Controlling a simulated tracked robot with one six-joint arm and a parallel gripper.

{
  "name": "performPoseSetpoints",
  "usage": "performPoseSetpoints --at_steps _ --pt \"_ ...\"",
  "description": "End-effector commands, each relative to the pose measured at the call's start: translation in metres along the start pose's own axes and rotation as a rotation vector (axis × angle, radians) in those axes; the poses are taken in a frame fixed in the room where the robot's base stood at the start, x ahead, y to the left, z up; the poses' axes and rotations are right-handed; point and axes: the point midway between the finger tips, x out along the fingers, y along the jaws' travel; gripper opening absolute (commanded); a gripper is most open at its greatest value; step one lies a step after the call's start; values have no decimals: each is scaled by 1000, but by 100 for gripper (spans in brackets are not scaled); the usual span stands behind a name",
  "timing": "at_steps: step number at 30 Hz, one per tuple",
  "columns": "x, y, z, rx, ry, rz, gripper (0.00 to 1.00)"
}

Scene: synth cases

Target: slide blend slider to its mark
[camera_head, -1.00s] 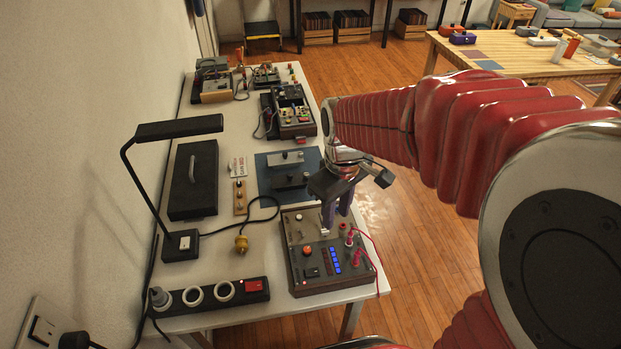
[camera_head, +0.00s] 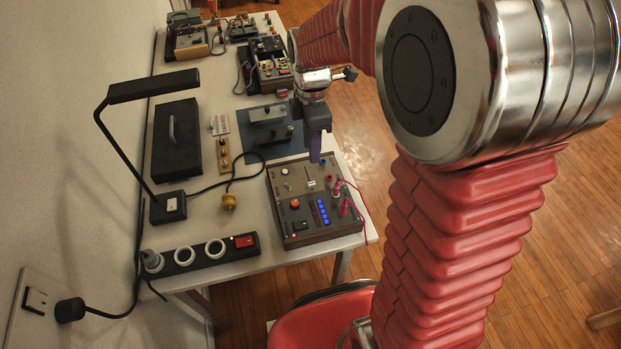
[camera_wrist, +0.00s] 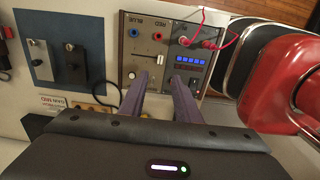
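The brown and grey control box (camera_head: 279,178) lies on the near right of the white table. Its pale blend slider cap (camera_head: 311,183) stands in a short slot on the upper panel; the cap also shows in the wrist view (camera_wrist: 160,60). The mark is too small to make out. My gripper (camera_head: 316,158) is above the box's far edge, apart from the slider. In the wrist view, its two purple fingers (camera_wrist: 157,79) are spread with nothing between them, and the cap shows beyond the gap between their tips.
Red leads (camera_head: 349,187) plug into the box's right side, next to a blue-lit display (camera_head: 322,212). A power strip (camera_head: 203,255) and a lamp (camera_head: 154,88) stand left. A red chair (camera_head: 312,318) is in front.

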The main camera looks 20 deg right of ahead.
Motion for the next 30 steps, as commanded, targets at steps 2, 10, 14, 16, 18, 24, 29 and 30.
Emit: performPoseSetpoints --at_steps 2,10,14,16,18,24,29,30 --pt "0 0 0 1 0 0 30" --pt "6 0 0 3 0 -1 30" --pt "18 0 0 3 0 -2 30" --pt "27 -1 0 3 0 -3 30" --pt "37 -1 0 4 0 -4 30" --pt "68 -1 0 4 0 -4 30" --pt "93 -1 0 4 0 -3 30" --pt "99 -1 0 4 0 -3 30"
